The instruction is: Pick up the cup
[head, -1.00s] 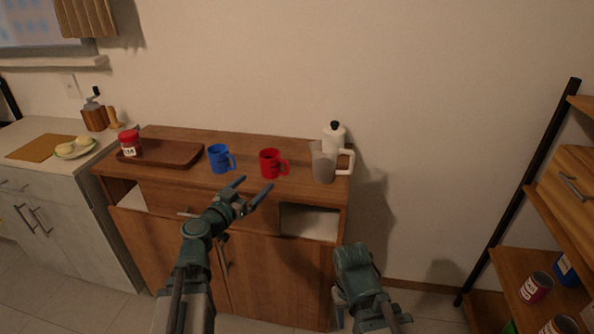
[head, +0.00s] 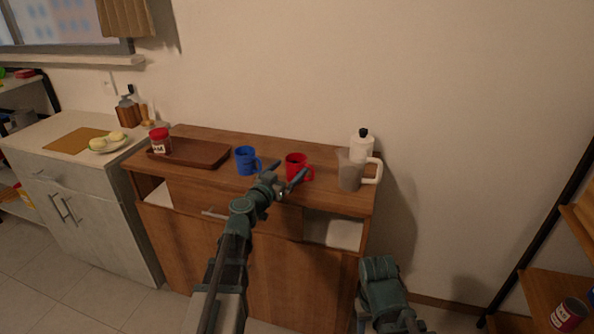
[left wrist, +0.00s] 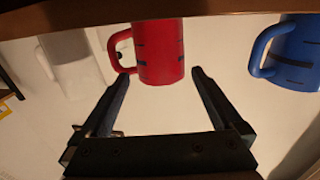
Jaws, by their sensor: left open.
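A red cup (head: 297,165) stands on the wooden cabinet, its handle on the right in the head view. A blue cup (head: 246,160) stands to its left. My left gripper (head: 289,170) is open and empty at the cabinet's front edge, just in front of the red cup and partly covering it. In the left wrist view the picture is upside down; the red cup (left wrist: 160,50) lies ahead between the spread fingers, and the blue cup (left wrist: 290,52) is off to the right. My right arm is low at the front right of the cabinet; its fingers cannot be made out.
A grey pitcher (head: 350,176) and a white pot with a black knob (head: 361,146) stand right of the red cup. A brown tray (head: 205,153) and a red-lidded jar (head: 160,141) are at the left. The wooden cabinet (head: 140,165) drops off in front.

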